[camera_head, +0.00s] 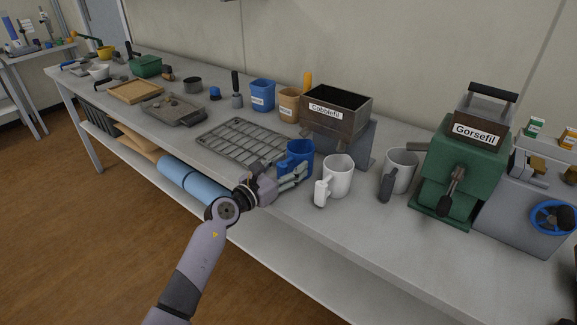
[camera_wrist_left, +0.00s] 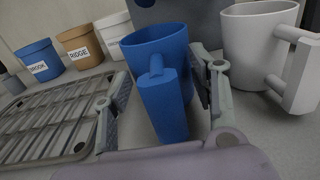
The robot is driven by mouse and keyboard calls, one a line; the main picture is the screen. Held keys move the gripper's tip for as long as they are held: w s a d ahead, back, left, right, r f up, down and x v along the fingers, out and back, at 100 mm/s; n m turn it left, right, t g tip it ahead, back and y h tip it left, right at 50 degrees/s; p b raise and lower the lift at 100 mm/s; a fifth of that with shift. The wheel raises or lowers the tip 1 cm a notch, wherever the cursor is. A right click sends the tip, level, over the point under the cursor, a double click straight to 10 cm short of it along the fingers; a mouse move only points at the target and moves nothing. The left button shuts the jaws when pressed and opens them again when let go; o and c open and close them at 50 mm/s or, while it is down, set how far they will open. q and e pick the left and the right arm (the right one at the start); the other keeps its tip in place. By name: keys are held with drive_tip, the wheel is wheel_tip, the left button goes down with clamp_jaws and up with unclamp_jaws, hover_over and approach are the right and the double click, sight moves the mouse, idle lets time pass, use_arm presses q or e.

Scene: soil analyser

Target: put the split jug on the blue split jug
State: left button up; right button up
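The blue split jug (camera_head: 301,152) stands upright on the bench, its handle toward my left gripper (camera_head: 287,178). In the left wrist view the blue jug (camera_wrist_left: 160,55) is between the two spread fingers of that gripper (camera_wrist_left: 160,105), with its handle facing the wrist. The gripper is open; I cannot tell whether a finger touches the jug. A white jug (camera_head: 338,176) stands just right of the blue one and shows in the wrist view (camera_wrist_left: 258,48). A grey jug (camera_head: 402,169) with a dark handle stands farther right. I cannot tell which is the plain split jug. My right gripper is not seen.
A wire rack (camera_head: 240,142) lies left of the blue jug. A brown hopper labelled Cobblefil (camera_head: 350,115) stands behind the jugs. A green machine with a Gorsefil hopper (camera_head: 460,165) stands at right. Blue (camera_head: 262,93) and tan labelled tubs (camera_head: 288,104) stand behind the rack.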

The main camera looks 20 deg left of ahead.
use_arm(q)
drive_tip(key=shift+o, duration=1.1)
drive_tip(key=shift+s+r, duration=0.1)
drive_tip(key=shift+r, duration=0.05)
drive_tip(key=v, duration=1.2)
